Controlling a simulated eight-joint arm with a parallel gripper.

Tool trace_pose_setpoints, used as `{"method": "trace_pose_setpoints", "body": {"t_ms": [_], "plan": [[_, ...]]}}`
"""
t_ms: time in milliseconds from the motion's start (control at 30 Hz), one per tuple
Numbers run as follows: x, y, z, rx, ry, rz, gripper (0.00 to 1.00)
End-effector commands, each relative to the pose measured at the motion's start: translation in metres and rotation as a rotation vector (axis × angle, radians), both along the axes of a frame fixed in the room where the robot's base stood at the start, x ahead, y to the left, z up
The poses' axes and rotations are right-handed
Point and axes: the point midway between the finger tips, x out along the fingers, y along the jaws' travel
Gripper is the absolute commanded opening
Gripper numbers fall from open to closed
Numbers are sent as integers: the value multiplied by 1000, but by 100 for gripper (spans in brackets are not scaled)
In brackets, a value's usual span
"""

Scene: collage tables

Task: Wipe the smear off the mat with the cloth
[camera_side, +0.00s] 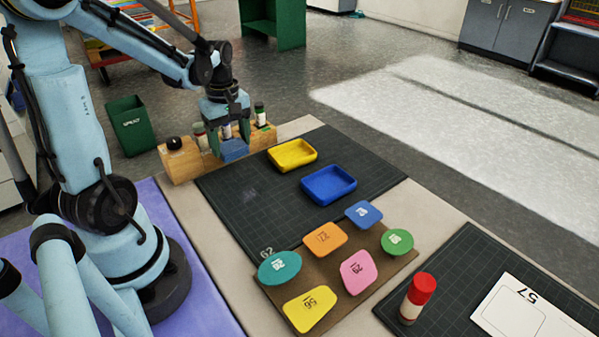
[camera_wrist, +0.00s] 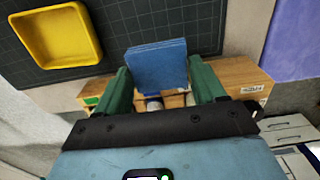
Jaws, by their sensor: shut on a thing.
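The blue cloth (camera_side: 233,150) is a folded pad held between the green fingers of my gripper (camera_side: 230,134). In the wrist view the cloth (camera_wrist: 158,65) stands out past the fingertips. My gripper is shut on it, above or beside the wooden rack at the mat's far left edge; I cannot tell its exact height. The dark gridded mat (camera_side: 225,192) lies in front of the rack. A faint pale smear (camera_side: 250,195) shows on the mat's left part, nearer the side camera than the cloth. I cannot make out the smear in the wrist view.
The wooden rack (camera_side: 181,166) holds several bottles close around my gripper. A yellow tray (camera_side: 292,154) and a blue tray (camera_side: 328,185) sit on the mat's right side. Several coloured numbered pieces lie on a brown board (camera_side: 378,276). A red-capped tube (camera_side: 418,298) stands on another mat.

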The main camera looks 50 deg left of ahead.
Motion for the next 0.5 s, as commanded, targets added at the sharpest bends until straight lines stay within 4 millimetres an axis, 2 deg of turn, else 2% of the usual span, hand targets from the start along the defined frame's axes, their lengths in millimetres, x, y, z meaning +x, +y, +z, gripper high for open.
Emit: {"method": "trace_pose_setpoints", "body": {"t_ms": [300, 500], "plan": [[-16, -54, 1, 0, 0, -6, 40], [-22, -67, -4, 0, 0, -1, 40]]}}
